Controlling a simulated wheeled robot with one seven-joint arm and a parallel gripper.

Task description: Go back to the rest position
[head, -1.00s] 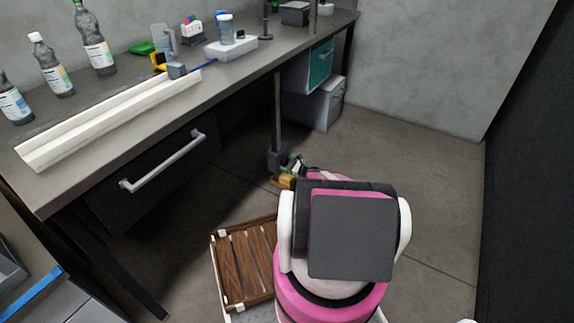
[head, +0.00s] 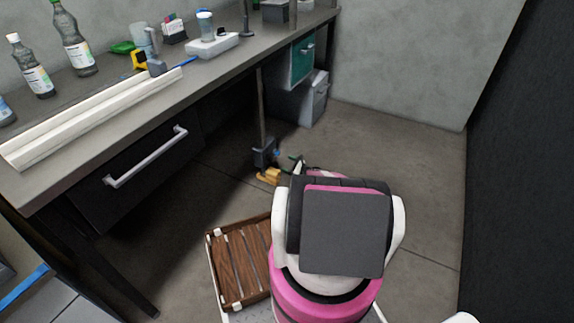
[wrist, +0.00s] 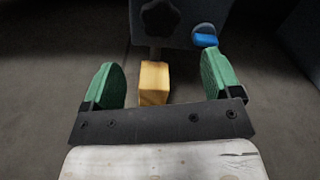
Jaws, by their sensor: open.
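In the wrist view my gripper (wrist: 162,85) is open, its two green fingers wide apart with nothing held between them. A yellow-orange block (wrist: 154,82) shows between and beyond the fingers, against a dark grey box-like thing (wrist: 180,22); whether the fingers touch the block I cannot tell, but a gap shows on both sides. In the head view the yellow block (head: 269,176) is low near the table leg. My pink and white arm fills the lower middle of the head view and hides most of my gripper there.
A grey workbench (head: 100,150) with bottles, a long white channel (head: 95,115) and small items runs along the left. A dark wall (head: 520,180) is at the right. Bare floor (head: 400,130) lies between.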

